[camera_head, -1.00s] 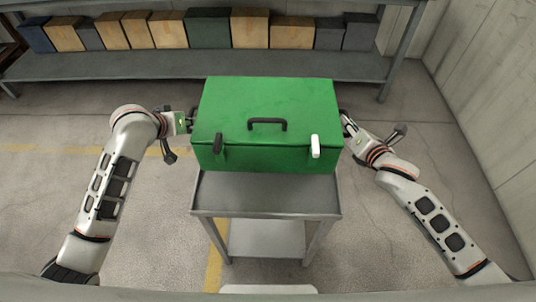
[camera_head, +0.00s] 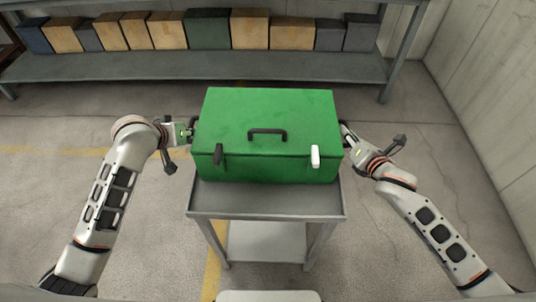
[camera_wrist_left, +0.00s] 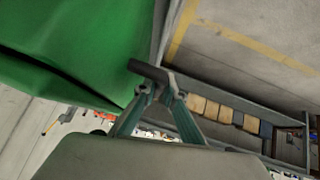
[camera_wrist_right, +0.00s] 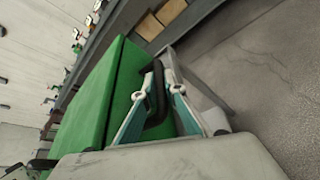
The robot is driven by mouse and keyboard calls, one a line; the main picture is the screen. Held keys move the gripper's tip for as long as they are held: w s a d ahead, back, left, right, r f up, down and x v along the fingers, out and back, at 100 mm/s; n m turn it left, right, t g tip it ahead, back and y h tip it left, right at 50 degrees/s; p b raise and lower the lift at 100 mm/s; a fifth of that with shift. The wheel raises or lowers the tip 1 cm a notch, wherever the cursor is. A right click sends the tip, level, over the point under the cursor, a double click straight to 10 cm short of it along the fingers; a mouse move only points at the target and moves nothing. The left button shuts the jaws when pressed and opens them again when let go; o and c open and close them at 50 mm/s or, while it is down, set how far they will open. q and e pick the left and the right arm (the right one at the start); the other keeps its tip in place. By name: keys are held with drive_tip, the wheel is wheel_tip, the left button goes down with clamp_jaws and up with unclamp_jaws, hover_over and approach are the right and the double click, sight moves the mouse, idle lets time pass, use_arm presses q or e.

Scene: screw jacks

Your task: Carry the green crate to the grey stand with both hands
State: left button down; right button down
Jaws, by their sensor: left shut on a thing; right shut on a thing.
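The green crate (camera_head: 268,120) is level over the grey stand (camera_head: 265,200), covering the far part of its top. I cannot tell whether its underside touches the stand. The crate has a dark lid handle, one black latch and one white latch on its front. My left gripper (camera_head: 190,133) is at the crate's left side, shut on a dark side handle (camera_wrist_left: 150,72). My right gripper (camera_head: 347,134) is at the right side, shut on the other dark handle (camera_wrist_right: 156,98). The crate's far side and underside are hidden.
A long grey shelf (camera_head: 180,71) with several wooden, blue, grey and green boxes stands at the back. A concrete wall (camera_head: 490,90) is at the right. Bare floor lies on both sides of the stand, with a yellow line at the left.

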use_arm(q)
drive_tip(key=c, duration=2.4)
unclamp_jaws()
drive_tip(key=shift+f, duration=0.25)
drive_tip(key=shift+c, duration=0.2)
use_arm(e)
drive_tip(key=c, duration=2.4)
unclamp_jaws()
drive_tip(key=shift+f, duration=0.3)
use_arm(q)
drive_tip(key=o, duration=0.3)
drive_tip(key=shift+s+r, duration=0.1)
drive_tip(key=shift+r, duration=0.05)
use_arm(e)
drive_tip(key=o, duration=0.3)
drive_tip(key=shift+s+r, duration=0.1)
drive_tip(key=shift+r, duration=0.05)
use_arm(q)
drive_tip(key=shift+o, duration=0.2)
drive_tip(key=v, duration=1.2)
use_arm(e)
drive_tip(key=v, duration=1.2)
